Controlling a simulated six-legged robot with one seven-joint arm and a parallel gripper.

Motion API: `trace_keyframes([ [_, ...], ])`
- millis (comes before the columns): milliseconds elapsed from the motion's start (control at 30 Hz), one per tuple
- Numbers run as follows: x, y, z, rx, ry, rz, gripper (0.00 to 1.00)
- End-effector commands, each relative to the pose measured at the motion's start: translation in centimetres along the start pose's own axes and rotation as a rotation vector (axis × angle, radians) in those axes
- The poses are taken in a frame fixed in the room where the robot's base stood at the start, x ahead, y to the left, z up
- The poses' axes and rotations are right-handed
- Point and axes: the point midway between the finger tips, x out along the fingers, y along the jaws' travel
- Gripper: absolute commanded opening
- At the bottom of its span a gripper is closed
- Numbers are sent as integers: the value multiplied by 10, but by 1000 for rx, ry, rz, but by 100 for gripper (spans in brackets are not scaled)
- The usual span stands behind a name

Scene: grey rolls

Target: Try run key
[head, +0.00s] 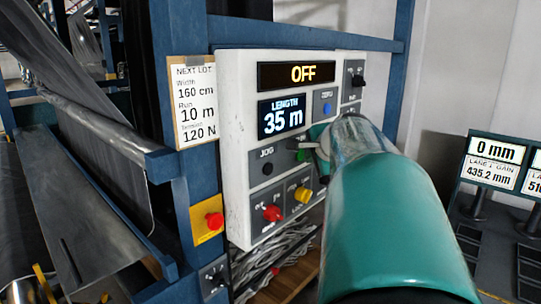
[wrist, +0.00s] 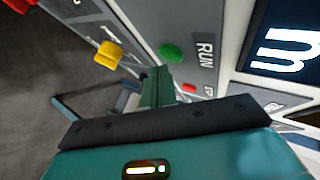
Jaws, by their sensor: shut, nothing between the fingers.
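In the head view my gripper (head: 321,145) is largely hidden behind my arm. The upper display (head: 303,74) reads OFF. The length display (head: 282,118) reads 35 m.
The panel also bears a black jog key (head: 267,168), a red knob (head: 272,213), a yellow knob (head: 303,194) and a blue button (head: 326,107). A card (head: 194,103) lists 160 cm, 10 m and 120 N.

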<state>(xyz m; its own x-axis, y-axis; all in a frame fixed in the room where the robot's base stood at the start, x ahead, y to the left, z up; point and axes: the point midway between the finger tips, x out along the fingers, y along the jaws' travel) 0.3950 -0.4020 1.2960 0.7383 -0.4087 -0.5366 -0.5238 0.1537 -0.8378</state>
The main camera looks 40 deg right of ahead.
Motion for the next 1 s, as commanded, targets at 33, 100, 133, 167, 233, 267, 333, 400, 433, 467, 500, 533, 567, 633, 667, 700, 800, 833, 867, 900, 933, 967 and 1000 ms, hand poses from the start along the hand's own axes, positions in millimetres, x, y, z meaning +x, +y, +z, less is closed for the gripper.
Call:
trace_keyframes([
  [33,-1,1,-1,0,0,0,0],
  [100,-2,1,-1,0,0,0,0],
  [133,-2,1,-1,0,0,0,0],
  [167,-2,1,-1,0,0,0,0],
  [233,-2,1,-1,0,1,0,0],
  [267,-2,1,-2,0,1,0,0],
  [333,-2,2,-2,0,1,0,0],
  [400,-4,3,-3,1,1,0,0],
  [433,-5,4,-4,1,2,0,0],
  [467,-6,5,-5,1,2,0,0],
  [500,-9,7,-7,1,2,1,0],
  [533,-11,8,-9,1,3,1,0],
  [567,-13,10,-10,1,2,1,0],
  [633,-18,13,-13,2,1,0,0],
  [667,-20,14,-14,1,1,-1,0],
  [700,-22,16,-16,1,2,0,0],
  [800,-28,21,-21,1,2,0,0],
  [833,-30,22,-22,1,3,1,0],
  [867,-32,24,-24,1,2,1,0],
  [900,-34,25,-25,1,2,1,0],
  [933,-35,26,-26,1,1,0,0],
  [967,-36,26,-26,1,1,0,0],
  [1000,-36,27,-26,1,1,0,0],
])
